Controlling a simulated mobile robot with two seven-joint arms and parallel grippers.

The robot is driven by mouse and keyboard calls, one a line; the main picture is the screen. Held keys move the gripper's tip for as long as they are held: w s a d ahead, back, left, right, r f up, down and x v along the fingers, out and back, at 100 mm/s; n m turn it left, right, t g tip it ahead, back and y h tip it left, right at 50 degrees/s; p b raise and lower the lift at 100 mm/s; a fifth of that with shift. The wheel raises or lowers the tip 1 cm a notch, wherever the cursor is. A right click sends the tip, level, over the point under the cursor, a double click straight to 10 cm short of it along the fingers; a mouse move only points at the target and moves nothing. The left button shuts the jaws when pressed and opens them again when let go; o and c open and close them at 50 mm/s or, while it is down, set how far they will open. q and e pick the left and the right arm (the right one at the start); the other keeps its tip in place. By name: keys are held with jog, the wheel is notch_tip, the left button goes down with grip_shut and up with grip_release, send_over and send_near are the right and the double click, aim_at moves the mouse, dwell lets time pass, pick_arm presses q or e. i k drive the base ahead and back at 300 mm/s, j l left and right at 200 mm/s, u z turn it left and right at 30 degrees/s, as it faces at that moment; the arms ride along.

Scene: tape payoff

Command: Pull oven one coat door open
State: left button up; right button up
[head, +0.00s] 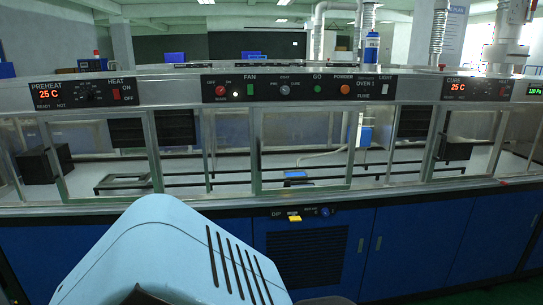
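The oven one (303,88) control panel spans the middle of a long machine, with a label reading OVEN 1. Below it are framed glass panels; the middle glass door (252,160) looks shut, but I cannot tell which panel is the coat door. No handle on it is clear to me. Through the glass I see rails and a small blue rectangular item (295,174) inside. Neither of my grippers is in view.
The preheat panel (82,93) is at left and the cure panel (477,89) at right, both showing 25 C. Blue cabinets (420,240) and a dark vent grille (306,258) lie below the glass. A large light-blue slotted body fills the bottom foreground.

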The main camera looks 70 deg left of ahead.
aim_at(257, 111)
jog(key=u, duration=2.15)
